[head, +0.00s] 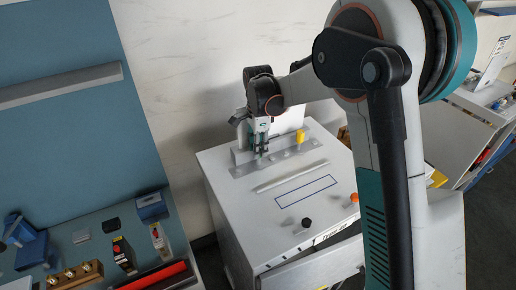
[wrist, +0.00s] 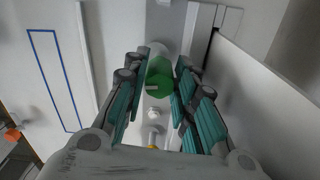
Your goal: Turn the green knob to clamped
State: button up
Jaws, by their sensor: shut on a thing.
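The green knob (wrist: 159,80) sits between the teal-padded fingers of my gripper (wrist: 160,72) in the wrist view, with a pad on each side of it. A short white mark shows on the knob's face, toward the left of the picture. My gripper is shut on the knob. In the head view my gripper (head: 262,148) points down at the grey fixture plate (head: 246,170) at the back of the white cabinet top. There the knob is mostly hidden by the fingers. I cannot read any clamped marking.
A yellow part (head: 300,136) stands right of my gripper on the fixture. In front lie a pale bar (head: 290,177) and a blue-outlined rectangle (head: 306,190), which is empty. A black knob (head: 306,223) and an orange knob (head: 354,198) are near the front edge. A wall stands behind.

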jog(key=n+b, duration=0.2)
jog(key=n, duration=0.2)
jog(key=shift+f+b, duration=0.1)
jog(key=shift+b, duration=0.25)
jog(key=n+b, duration=0.1)
jog(key=n, duration=0.3)
jog(key=shift+s+b, duration=0.1)
jog(key=shift+b, duration=0.25)
jog(key=n+b, duration=0.1)
jog(key=n, duration=0.3)
jog(key=shift+n+b, duration=0.3)
jog(key=n+b, duration=0.1)
jog(key=n, duration=0.2)
jog(key=shift+d+n, duration=0.1)
jog(key=shift+n, duration=0.2)
jog(key=n+b, duration=0.1)
jog(key=n, duration=0.6)
jog(key=n+b, duration=0.1)
jog(key=n, duration=0.2)
jog(key=shift+d+n, duration=0.1)
jog(key=shift+n, duration=2)
